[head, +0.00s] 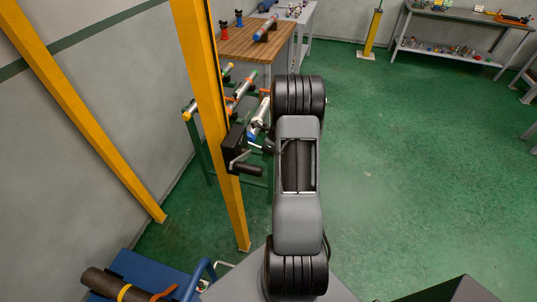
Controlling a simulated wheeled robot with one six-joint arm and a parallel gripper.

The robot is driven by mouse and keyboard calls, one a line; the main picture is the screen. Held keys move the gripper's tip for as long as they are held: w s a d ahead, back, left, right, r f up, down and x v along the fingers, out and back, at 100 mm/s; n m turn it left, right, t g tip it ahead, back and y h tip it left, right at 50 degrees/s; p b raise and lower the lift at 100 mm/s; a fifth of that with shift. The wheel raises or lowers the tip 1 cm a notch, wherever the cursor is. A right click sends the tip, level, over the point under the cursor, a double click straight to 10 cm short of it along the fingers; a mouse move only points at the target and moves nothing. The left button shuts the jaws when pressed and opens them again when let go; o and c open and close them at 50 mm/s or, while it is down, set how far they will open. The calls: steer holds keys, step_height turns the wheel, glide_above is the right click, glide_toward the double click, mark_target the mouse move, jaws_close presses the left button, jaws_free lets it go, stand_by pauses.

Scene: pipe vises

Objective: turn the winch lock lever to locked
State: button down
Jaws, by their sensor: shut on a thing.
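The winch (235,150) is a dark box fixed to the yellow post. Its crank with a black grip (247,169) sticks out to the right. My arm reaches forward, and its far end bends down beside the winch. My gripper (262,146) shows only as a small dark part at the right side of the winch, partly hidden by my arm. It is shut on the winch lock lever, which is too small and covered to make out. The lever's angle cannot be told.
The yellow post (206,100) stands just left of my arm. Behind it are pipes on a green stand (208,165) and a wooden-topped bench (240,42). A blue cart (150,275) with a dark pipe is at the lower left. The green floor to the right is clear.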

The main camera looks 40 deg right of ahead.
steer(key=c, duration=0.9)
jaws_free()
steer(key=shift+o, duration=0.2)
steer(key=shift+r, duration=0.1)
steer(key=b+v, duration=0.2)
steer(key=v, duration=1.1)
steer(key=shift+d+r, duration=0.15)
steer(key=shift+r, duration=0.15)
steer(key=shift+s, duration=0.1)
